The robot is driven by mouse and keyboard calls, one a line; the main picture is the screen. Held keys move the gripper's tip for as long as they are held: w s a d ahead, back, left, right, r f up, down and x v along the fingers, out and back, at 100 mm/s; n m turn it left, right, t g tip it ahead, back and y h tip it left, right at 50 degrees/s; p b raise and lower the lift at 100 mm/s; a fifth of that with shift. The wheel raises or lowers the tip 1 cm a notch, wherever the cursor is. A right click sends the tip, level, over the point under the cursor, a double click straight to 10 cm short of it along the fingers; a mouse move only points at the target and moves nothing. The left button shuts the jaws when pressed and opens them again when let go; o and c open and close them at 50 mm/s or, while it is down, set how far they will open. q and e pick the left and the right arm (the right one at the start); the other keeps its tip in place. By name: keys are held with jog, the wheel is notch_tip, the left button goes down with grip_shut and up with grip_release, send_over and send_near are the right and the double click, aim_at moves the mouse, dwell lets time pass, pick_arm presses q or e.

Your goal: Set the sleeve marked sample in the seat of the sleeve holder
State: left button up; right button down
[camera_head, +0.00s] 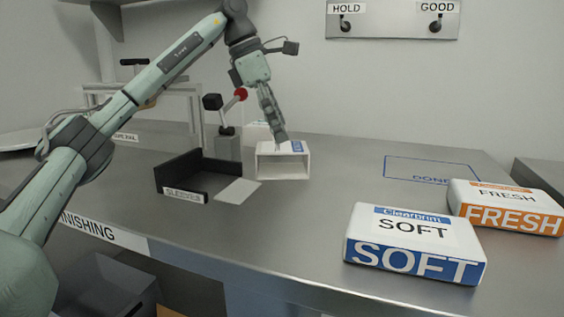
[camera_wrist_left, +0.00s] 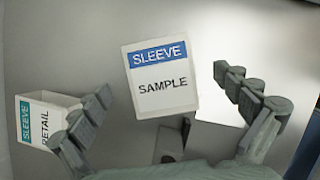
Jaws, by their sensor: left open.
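The sleeve marked sample (camera_head: 283,167) is a white, open-ended box with a blue band, standing on the steel bench in the head view. In the left wrist view its label face (camera_wrist_left: 162,108) reads SLEEVE SAMPLE. My left gripper (camera_head: 278,138) points down right above it. In the left wrist view the fingers (camera_wrist_left: 163,80) are open, spread to either side of the sleeve with nothing held. A black open tray (camera_head: 186,193) labelled SLEEVES stands left of the sleeve. I cannot tell whether it is the sleeve holder. My right gripper is out of view.
A sleeve marked retail (camera_wrist_left: 47,118) lies near the left finger. A white flat card (camera_head: 238,191) lies between tray and sample sleeve. A lever with a red knob (camera_head: 241,94) stands behind. SOFT (camera_head: 413,243) and FRESH (camera_head: 506,207) packs sit right. The DONE area (camera_head: 430,170) is empty.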

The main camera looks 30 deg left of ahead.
aim_at(287, 147)
pick_arm(q)
jog(key=shift+x, duration=1.4)
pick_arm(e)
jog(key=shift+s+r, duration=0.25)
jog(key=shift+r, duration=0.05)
pick_arm(q)
jog(key=shift+a+f, duration=0.1)
jog(key=shift+f, duration=0.1)
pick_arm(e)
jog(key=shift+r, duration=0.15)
pick_arm(q)
jog(key=shift+c, duration=0.5)
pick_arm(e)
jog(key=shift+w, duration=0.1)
pick_arm(q)
jog(key=c, duration=1.1)
jog(key=shift+o, duration=0.2)
jog(key=shift+r, duration=1.1)
notch_tip(287, 147, up, 8)
jog(key=p, duration=0.2)
jog(key=shift+r, duration=0.25)
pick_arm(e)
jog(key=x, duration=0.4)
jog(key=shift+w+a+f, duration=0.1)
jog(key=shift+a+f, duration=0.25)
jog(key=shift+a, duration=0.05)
